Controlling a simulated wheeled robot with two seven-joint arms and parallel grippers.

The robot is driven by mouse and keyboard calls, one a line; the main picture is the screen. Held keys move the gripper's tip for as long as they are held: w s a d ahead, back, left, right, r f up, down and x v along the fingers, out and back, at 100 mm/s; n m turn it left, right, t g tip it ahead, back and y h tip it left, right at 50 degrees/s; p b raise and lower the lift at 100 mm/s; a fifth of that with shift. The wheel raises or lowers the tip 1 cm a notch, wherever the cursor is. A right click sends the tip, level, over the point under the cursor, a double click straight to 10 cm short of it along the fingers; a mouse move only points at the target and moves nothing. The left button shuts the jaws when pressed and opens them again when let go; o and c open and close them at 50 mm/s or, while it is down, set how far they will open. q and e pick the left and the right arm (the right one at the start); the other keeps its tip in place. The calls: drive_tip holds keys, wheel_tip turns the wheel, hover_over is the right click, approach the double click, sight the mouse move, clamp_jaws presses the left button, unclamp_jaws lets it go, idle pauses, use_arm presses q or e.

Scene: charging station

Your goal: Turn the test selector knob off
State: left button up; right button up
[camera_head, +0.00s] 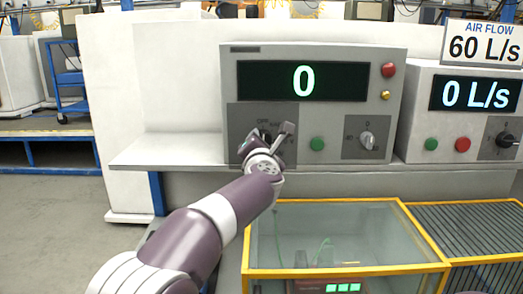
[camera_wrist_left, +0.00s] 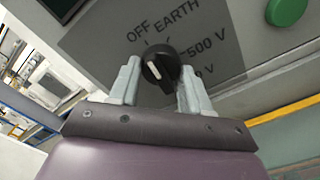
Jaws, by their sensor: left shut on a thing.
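The test selector knob (camera_wrist_left: 160,66) is black and round with a white pointer line. It sits on a dark grey plate (camera_wrist_left: 215,50) marked OFF, EARTH and 500 V, with another V label partly hidden. My left gripper (camera_wrist_left: 157,78) has one finger on each side of the knob and is shut on it. In the head view my left gripper (camera_head: 267,138) reaches the lower left of the grey test box (camera_head: 330,57) and covers most of the knob. I cannot tell surely which label the pointer lines up with. My right gripper is not in view.
The box has a display reading 0 (camera_head: 303,82), a red button (camera_head: 388,70), a green button (camera_head: 317,144) and a second, grey knob (camera_head: 367,139). An air flow unit (camera_head: 465,75) stands to the right. A yellow-framed glass case (camera_head: 345,270) is below.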

use_arm(q)
drive_tip(key=shift+n, duration=0.6)
drive_tip(key=o, duration=1.1)
drive_tip(key=shift+c, duration=0.2)
drive_tip(key=s+b, duration=0.3)
drive_tip(key=s, duration=0.9)
drive_tip(key=shift+s, duration=0.35)
